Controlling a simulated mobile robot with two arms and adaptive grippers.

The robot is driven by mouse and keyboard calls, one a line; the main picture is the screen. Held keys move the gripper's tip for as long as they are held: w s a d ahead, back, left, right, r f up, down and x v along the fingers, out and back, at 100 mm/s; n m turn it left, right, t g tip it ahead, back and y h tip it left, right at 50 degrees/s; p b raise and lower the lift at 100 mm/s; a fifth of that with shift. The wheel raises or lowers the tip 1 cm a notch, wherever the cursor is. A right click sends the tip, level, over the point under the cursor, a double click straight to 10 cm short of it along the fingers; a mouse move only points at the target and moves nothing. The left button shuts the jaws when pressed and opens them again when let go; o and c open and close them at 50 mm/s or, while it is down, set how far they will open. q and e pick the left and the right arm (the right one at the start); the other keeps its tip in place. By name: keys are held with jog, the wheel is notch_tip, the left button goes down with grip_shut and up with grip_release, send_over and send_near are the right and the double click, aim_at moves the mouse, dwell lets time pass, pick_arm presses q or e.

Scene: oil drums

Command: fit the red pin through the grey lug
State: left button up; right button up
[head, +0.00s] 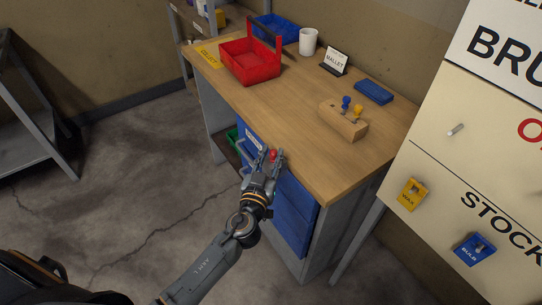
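The red pin (273,154) shows as a small red spot between the fingertips of my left gripper (271,156). The fingers look closed on its sides, and most of the pin is hidden by them. The gripper is at the front edge of the wooden bench, in front of the blue drawers. I cannot pick out the grey lug for certain. A small light grey peg (455,129) juts from the cream board at the right, well away from the gripper. My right gripper is not in view.
On the bench (285,120) stand a red tote (250,63), a white mug (308,41), a MALLET sign (335,60), a blue box (374,92) and a wooden block (343,122) with blue and yellow pins. The board carries yellow WAX (411,194) and blue BULB (474,249) holders.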

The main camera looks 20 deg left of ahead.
pick_arm(q)
jog(key=shift+o, duration=1.1)
jog(key=s, duration=1.2)
jog(key=shift+d, duration=0.25)
jog(key=shift+f, duration=0.1)
jog(key=s+a+f+m+g, duration=0.1)
jog(key=s+f+g, duration=0.2)
jog(key=f, duration=0.8)
jog(key=s+a+f+m+g, duration=0.1)
jog(key=s+f+g, duration=0.2)
jog(key=f, duration=0.8)
jog(key=s+a+f+m+g, duration=0.1)
jog(key=s+f+g, duration=0.2)
jog(key=f, duration=0.8)
jog(key=s+a+f+g, duration=0.1)
jog(key=s+f+g, duration=0.1)
jog(key=s+f, duration=0.4)
jog(key=s+a+f+g, duration=0.1)
jog(key=s+f+g, duration=0.2)
jog(key=s, duration=0.9)
jog(key=s+a+f+g+h, duration=0.1)
jog(key=s+a+f+g, duration=0.1)
jog(key=s+f, duration=0.7)
jog(key=shift+s+g, duration=0.2)
jog(key=shift+g, duration=0.3)
